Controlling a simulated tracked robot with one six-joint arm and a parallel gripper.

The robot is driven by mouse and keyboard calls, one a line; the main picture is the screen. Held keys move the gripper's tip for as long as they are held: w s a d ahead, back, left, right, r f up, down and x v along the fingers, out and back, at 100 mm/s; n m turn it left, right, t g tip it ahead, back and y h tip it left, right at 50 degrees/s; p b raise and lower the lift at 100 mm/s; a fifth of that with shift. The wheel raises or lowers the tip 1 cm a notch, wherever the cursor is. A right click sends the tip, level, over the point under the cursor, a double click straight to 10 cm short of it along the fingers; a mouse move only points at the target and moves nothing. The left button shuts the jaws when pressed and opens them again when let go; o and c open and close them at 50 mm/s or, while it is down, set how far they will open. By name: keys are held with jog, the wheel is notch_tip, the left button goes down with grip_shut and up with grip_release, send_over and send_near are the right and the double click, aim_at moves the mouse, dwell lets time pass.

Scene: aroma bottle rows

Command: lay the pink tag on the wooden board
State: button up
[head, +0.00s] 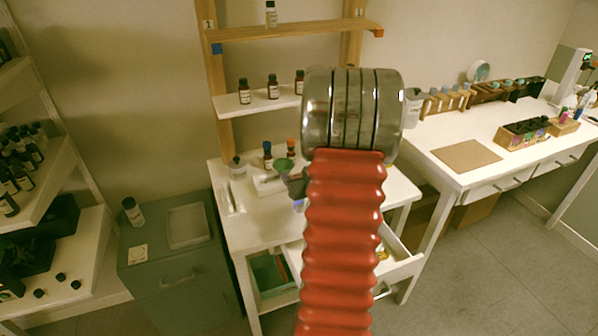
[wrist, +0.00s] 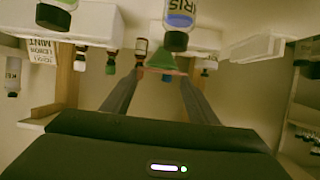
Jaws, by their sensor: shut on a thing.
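In the wrist view a thin pink strip, which looks like the pink tag (wrist: 166,72), spans the space between the tips of my gripper (wrist: 160,75). The jaws are shut on it. A green funnel shape (wrist: 162,62) shows right behind it; I cannot tell if they touch. In the head view my red arm hides most of the gripper and the tag. The wooden board (head: 466,156) is a flat tan square lying bare on the white table at the right, well away from the gripper.
The white bench (head: 240,255) under my arm holds several bottles and the green funnel (head: 284,164); its drawer (head: 400,268) stands open. Shelves with bottles rise behind it. On the right table (head: 425,138), a rack of bottles (head: 445,100) and a wooden tray (head: 522,133) stand near the board.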

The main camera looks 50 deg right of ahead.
jog(key=w+a+r+n+t+y, duration=0.1)
jog(key=w+a+r+n+y, duration=0.1)
jog(key=w+a, duration=0.75)
jog(key=w+a+r+n+y, duration=0.1)
jog(key=w+a, duration=0.5)
jog(key=a, duration=0.6)
jog(key=w+a+r+n+y, duration=0.1)
jog(key=a+y, duration=0.1)
jog(key=a, duration=1.1)
jog(key=w+a+r+n+t+y, duration=0.1)
jog(key=a+n+y, duration=0.1)
jog(key=a, duration=1.1)
jog(key=shift+w+a+r, duration=0.15)
jog(key=shift+w, duration=0.1)
